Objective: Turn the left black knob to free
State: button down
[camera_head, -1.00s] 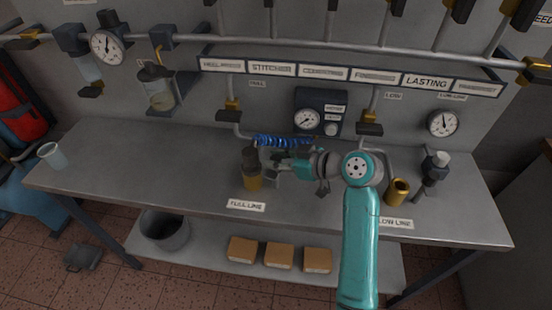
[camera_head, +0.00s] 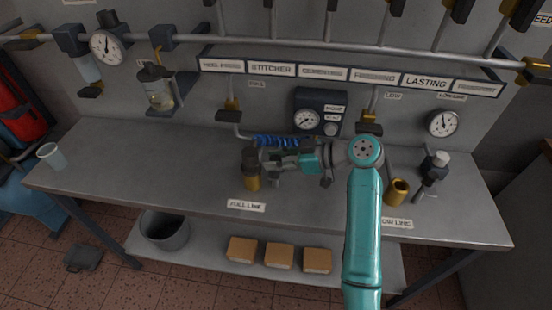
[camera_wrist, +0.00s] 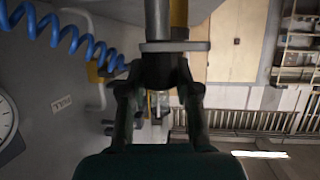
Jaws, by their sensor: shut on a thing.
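The left black knob (camera_head: 250,154) stands upright on a brass body (camera_head: 252,181) behind the FULL LINE label (camera_head: 246,207) on the grey bench. My gripper (camera_head: 259,160) reaches it from the right, and its fingers are shut on the knob. In the wrist view the dark knob (camera_wrist: 157,74) sits between the two fingers, below a grey flange (camera_wrist: 175,46). The fingers partly hide the knob, and I cannot read any marking of its position.
A blue coiled hose (camera_head: 278,140) lies just behind my gripper. A brass cup (camera_head: 397,191) and a black fitting with a pale top (camera_head: 436,163) stand to the right. A pale cup (camera_head: 51,155) is at the far left. The bench's left half is mostly clear.

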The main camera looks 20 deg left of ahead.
jog(key=c, duration=1.1)
grip_release()
jog(key=shift+f, duration=0.15)
jog(key=v, duration=1.2)
